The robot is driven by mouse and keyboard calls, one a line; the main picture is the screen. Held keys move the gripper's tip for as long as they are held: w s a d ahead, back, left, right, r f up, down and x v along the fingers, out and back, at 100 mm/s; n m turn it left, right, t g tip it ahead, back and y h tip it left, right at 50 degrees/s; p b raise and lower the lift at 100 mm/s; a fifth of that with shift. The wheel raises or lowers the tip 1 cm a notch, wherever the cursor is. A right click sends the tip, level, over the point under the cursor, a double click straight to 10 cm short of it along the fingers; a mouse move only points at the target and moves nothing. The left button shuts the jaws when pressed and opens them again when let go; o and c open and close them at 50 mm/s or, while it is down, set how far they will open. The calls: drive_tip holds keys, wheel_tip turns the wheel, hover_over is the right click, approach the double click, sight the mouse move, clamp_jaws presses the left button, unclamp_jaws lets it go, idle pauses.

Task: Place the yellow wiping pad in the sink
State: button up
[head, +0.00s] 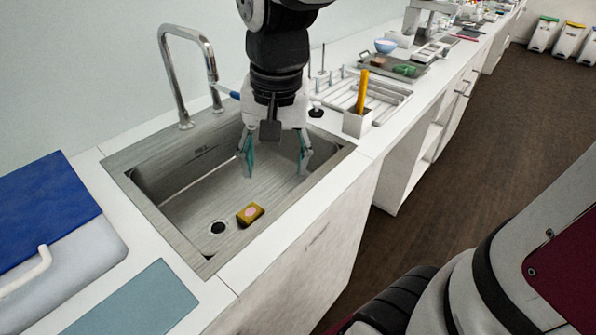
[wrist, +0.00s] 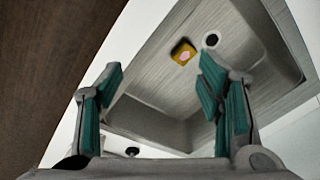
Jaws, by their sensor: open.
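The yellow wiping pad (head: 250,214) lies on the floor of the steel sink (head: 165,232), close to the drain hole. It is a small block with a pink patch on top. It also shows in the wrist view (wrist: 183,52), with the sink (wrist: 150,112) around it. My gripper (head: 276,166) is over the far right part of the sink, fingers pointing down, open and empty. In the wrist view its two teal-padded fingers (wrist: 165,90) stand wide apart with nothing between them. The pad is apart from the fingers.
A chrome faucet (head: 172,75) stands behind the sink. Right of it are a white holder (head: 357,124) with a yellow item and a drying rack (head: 385,98). A blue-lidded box (head: 40,205) and a teal mat (head: 140,303) lie left. The brown floor (head: 480,140) is clear.

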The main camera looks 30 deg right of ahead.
drive_tip(key=s+r+n+t, duration=0.1)
drive_tip(key=s+n, duration=0.5)
drive_tip(key=s, duration=0.8)
drive_tip(key=shift+s+d+r+n, duration=0.2)
drive_tip(key=shift+r+n, duration=0.1)
drive_tip(key=shift+r, duration=0.25)
wheel_tip(320, 180, up, 8)
drive_tip(key=t+p, duration=0.1)
drive_tip(key=p, duration=0.5)
drive_tip(key=shift+f+t, duration=0.15)
drive_tip(key=shift+t, duration=0.25)
